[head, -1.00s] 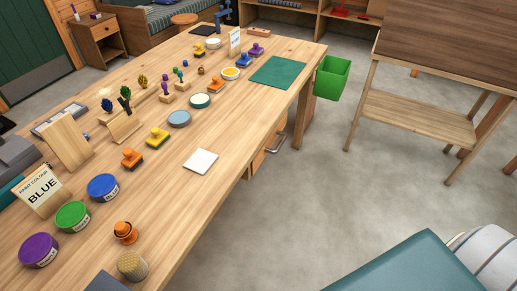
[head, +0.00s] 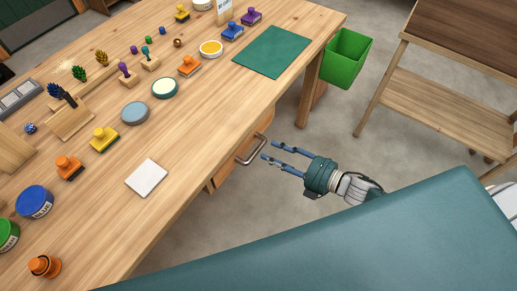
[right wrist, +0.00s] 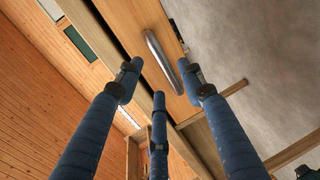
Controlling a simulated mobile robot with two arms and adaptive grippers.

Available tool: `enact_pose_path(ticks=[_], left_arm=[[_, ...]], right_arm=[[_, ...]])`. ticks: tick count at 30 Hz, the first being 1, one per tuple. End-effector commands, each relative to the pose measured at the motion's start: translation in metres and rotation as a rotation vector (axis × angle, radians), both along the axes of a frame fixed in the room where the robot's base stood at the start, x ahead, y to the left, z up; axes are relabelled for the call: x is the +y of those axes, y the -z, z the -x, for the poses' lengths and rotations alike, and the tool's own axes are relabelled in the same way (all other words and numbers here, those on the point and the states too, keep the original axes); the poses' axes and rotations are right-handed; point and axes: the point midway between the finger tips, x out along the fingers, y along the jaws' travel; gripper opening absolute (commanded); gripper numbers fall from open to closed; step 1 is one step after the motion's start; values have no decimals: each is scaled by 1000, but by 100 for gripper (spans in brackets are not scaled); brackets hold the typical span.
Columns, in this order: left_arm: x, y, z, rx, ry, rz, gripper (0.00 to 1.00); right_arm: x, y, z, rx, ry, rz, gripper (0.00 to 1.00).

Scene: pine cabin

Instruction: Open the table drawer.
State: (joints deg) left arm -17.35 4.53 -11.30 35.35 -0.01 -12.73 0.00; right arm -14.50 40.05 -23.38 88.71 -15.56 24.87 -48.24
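The table drawer (head: 225,165) is a wooden front under the near edge of the long wooden table (head: 205,140). Its metal bar handle (head: 251,149) stands out from the front. The drawer looks shut, though the table top hides much of it. My right gripper (head: 270,151) is open and empty, its fingers pointing at the handle from a short way off. In the right wrist view the handle (right wrist: 163,62) lies beyond the spread blue fingers (right wrist: 162,80), apart from them. My left gripper is not in view.
The table top carries paint tubs (head: 35,202), stamps (head: 104,139), a white tile (head: 146,178) and a green mat (head: 272,52). A green bin (head: 346,58) is by the table's far corner, and a wooden stand (head: 440,95) is at right. Grey floor lies between.

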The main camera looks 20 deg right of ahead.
Motion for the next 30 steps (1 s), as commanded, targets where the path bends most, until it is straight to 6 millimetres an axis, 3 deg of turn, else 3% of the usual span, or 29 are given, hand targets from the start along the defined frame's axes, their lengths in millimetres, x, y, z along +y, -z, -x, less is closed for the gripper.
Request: enact_pose_path(ticks=[9, 22, 23, 28, 30], left_arm=[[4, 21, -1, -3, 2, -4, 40], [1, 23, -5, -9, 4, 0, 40], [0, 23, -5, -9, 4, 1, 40], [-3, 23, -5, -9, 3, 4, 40], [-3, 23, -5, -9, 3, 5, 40]], right_arm=[[32, 13, -42, -1, 3, -1, 39], [39, 14, -51, 2, 3, 0, 39], [38, 14, -51, 2, 3, 0, 37], [38, 14, -51, 2, 3, 0, 3], [38, 14, -51, 2, 4, 0, 0]])
